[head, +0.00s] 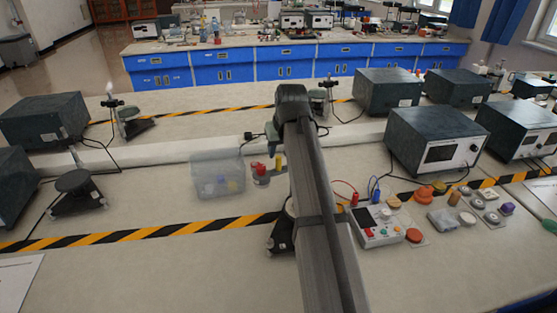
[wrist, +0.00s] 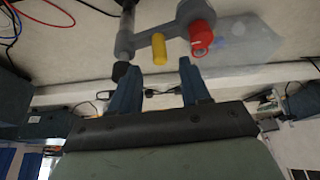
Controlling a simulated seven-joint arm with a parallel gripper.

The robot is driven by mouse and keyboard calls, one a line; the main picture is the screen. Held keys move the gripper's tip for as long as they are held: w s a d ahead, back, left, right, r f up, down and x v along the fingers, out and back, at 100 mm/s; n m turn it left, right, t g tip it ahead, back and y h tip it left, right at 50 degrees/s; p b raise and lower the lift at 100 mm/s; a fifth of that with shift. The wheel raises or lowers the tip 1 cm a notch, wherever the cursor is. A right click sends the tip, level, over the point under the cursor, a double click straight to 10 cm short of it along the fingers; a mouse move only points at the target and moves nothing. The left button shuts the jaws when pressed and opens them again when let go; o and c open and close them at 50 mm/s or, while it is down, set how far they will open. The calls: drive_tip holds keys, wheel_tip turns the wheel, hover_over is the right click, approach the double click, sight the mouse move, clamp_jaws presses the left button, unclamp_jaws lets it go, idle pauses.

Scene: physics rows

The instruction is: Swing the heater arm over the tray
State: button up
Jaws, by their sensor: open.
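The heater arm is a grey swing arm on an upright dark post. In the wrist view, the arm (wrist: 178,37) carries a red cylinder (wrist: 201,38) and a yellow peg (wrist: 159,50). In the head view, the red cylinder (head: 260,170) and yellow peg (head: 278,163) show just right of the translucent tray (head: 205,190), apart from it. The tray also shows in the wrist view (wrist: 250,50). My gripper (wrist: 159,66) is open, its blue fingers on either side of the yellow peg's end. Contact cannot be told.
A small meter box (head: 380,228) with leads and several small coloured parts lie to the right. Grey boxes (head: 433,140) stand further right and left. A round-topped stand (head: 76,190) is at left.

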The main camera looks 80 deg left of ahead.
sight(279, 158)
drive_tip(key=shift+x, duration=3)
drive_tip(key=shift+r, duration=0.1)
clamp_jaws()
